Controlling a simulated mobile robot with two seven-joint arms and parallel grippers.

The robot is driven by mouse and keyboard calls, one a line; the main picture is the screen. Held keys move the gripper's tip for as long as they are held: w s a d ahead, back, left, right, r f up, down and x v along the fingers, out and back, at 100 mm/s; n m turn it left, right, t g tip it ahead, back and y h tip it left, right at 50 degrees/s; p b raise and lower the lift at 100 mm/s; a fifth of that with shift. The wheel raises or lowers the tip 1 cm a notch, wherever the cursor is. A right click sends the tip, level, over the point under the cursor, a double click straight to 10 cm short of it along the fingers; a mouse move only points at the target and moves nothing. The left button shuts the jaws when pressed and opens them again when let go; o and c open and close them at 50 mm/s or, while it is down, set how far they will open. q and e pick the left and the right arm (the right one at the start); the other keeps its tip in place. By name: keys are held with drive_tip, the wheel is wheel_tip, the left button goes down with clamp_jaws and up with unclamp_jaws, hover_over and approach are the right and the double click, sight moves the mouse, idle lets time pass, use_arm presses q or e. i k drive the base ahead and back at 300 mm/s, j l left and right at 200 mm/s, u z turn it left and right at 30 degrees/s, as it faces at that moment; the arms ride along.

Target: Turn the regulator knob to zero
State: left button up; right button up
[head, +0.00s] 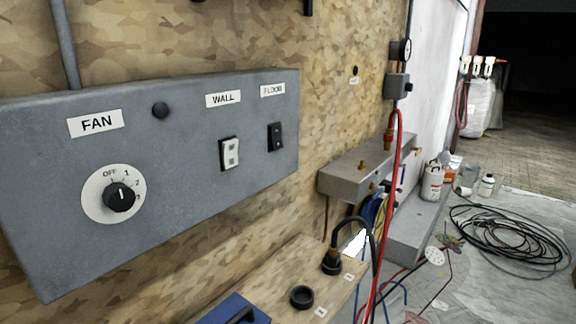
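A black round knob (118,198) sits on a white dial plate (92,207) at the lower left of a grey wall box (190,120). The plate is marked OFF, 1, 2 and 3 around the knob, under a FAN label (95,123). There is a small light mark on the knob; I cannot tell exactly which marking it points to. No zero is legible on the dial. Neither of my grippers is in view.
Below is a wooden shelf (285,283) with a black cable plug (331,262) and a blue object (236,311). A red hose (396,165) and coiled cables (510,235) lie right.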

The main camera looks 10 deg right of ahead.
sight(409, 88)
drive_tip(key=i+l+u, duration=0.15)
drive_tip(key=l, duration=0.25)
drive_tip(key=i+l+u, duration=0.15)
drive_tip(key=l, duration=0.25)
drive_tip(key=i+l, duration=0.2)
drive_tip(key=l, duration=0.15)
drive_tip(key=i+l, duration=0.15)
drive_tip(key=l, duration=0.2)
drive_tip(key=i+l+u, duration=0.1)
drive_tip(key=l, duration=0.3)
drive_tip(key=i+l, duration=0.45)
drive_tip(key=l, duration=0.25)
drive_tip(key=i+l+u, duration=0.1)
drive_tip(key=l, duration=0.3)
drive_tip(key=i+l, duration=0.2)
drive_tip(key=l, duration=0.2)
drive_tip(key=i+l+u, duration=0.1)
drive_tip(key=l, duration=0.3)
drive_tip(key=i+l+u, duration=0.1)
drive_tip(key=l, duration=0.25)
drive_tip(key=l+u, duration=0.1)
drive_tip(key=l, duration=0.3)
